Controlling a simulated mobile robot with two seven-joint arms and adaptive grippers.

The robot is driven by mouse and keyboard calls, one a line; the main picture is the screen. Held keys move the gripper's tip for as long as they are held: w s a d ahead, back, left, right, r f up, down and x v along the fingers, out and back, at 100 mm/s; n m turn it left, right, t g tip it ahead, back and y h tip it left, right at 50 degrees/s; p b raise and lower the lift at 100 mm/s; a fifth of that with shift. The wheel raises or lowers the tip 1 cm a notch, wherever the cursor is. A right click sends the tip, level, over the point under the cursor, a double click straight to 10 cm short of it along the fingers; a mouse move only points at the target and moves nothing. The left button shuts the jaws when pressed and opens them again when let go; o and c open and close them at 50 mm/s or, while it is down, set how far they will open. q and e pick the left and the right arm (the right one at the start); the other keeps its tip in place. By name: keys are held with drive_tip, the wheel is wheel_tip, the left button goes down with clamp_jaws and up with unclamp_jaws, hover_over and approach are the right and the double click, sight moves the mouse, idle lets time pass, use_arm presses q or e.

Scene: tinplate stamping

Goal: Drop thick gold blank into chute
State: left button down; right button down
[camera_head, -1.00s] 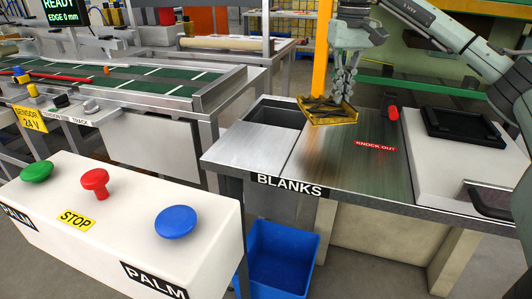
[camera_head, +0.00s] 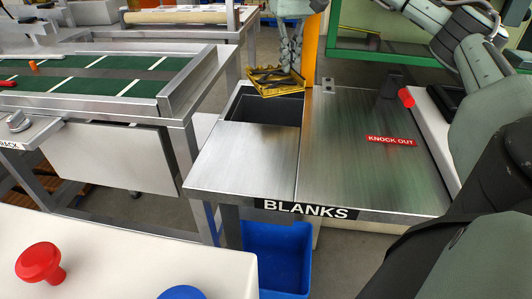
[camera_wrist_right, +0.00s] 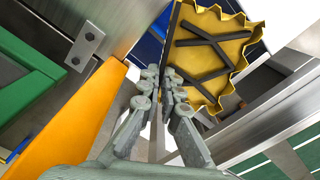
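The gold blank (camera_head: 277,82) is a flat gold plate with a wavy edge and dark ribs. My right gripper (camera_head: 287,66) is shut on its edge and holds it over the back part of the chute opening (camera_head: 265,109), a dark rectangular recess in the steel table. In the right wrist view the blank (camera_wrist_right: 212,58) lies beyond the closed fingertips (camera_wrist_right: 166,82), with its ribbed face showing. The blank looks above the opening's rim; its exact height I cannot tell. My left gripper is not in view.
The steel table (camera_head: 240,160) carries a BLANKS label (camera_head: 306,210) and a KNOCK OUT label (camera_head: 391,141). An orange post (camera_head: 312,40) stands close to the gripper. A blue bin (camera_head: 280,258) is below. A green conveyor (camera_head: 95,85) lies left.

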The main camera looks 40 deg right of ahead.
sight(288, 75)
drive_tip(key=shift+f, duration=1.8)
drive_tip(key=shift+w, duration=0.1)
drive_tip(key=c, duration=1.6)
unclamp_jaws()
drive_tip(key=shift+c, duration=0.2)
wheel_tip(288, 75, up, 12)
drive_tip(key=shift+r, duration=0.1)
